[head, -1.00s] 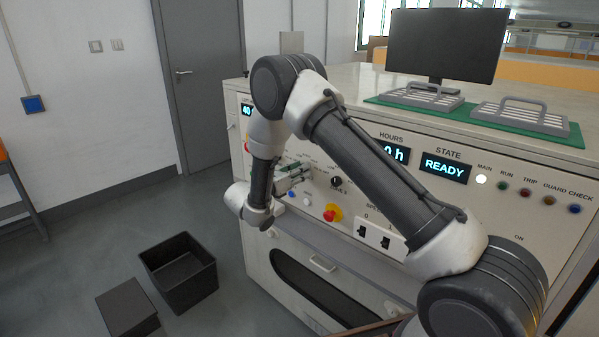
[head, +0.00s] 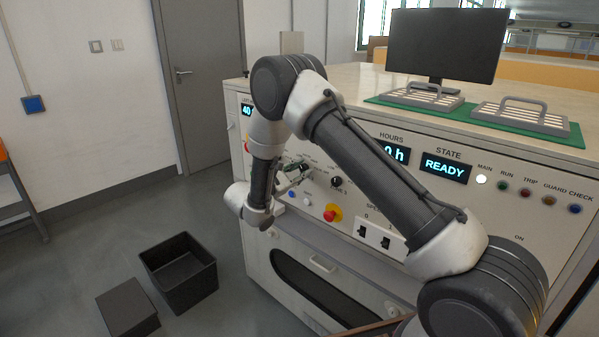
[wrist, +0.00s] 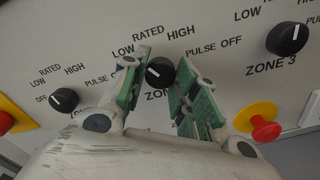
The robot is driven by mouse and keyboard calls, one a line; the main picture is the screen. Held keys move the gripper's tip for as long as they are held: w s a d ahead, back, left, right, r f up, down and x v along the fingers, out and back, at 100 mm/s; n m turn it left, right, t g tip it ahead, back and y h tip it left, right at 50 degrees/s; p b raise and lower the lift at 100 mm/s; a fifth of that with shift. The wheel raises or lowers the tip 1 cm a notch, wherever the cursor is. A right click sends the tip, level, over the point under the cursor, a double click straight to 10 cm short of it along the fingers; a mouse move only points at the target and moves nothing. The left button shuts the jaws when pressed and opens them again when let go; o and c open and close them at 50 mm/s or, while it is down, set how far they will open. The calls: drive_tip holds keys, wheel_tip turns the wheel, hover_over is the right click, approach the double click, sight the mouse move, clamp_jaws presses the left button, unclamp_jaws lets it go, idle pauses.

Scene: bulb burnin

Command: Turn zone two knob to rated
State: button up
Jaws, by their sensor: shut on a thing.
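The zone two knob (wrist: 160,72) is a round black dial with a white mark, in the middle of the wrist view. Its mark seems to lean to the upper left, toward the LOW and RATED labels; its exact setting is hard to tell. My gripper (wrist: 162,82) has its green-padded fingers on either side of this knob and is shut on it. The zone two label is partly hidden by the fingers. In the head view my gripper (head: 295,169) is at the panel front, and the arm hides the knob.
The zone one knob (wrist: 64,100) is to the left and the zone three knob (wrist: 287,38) to the right. A red emergency button (wrist: 265,128) sits close by the right finger. The STATE display (head: 445,168) reads READY. A black bin (head: 180,272) stands on the floor.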

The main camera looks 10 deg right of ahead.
drive_tip(key=m, duration=0.6)
drive_tip(key=shift+m, duration=0.3)
idle(0.4)
drive_tip(key=o, duration=1)
drive_tip(key=v, duration=1.2)
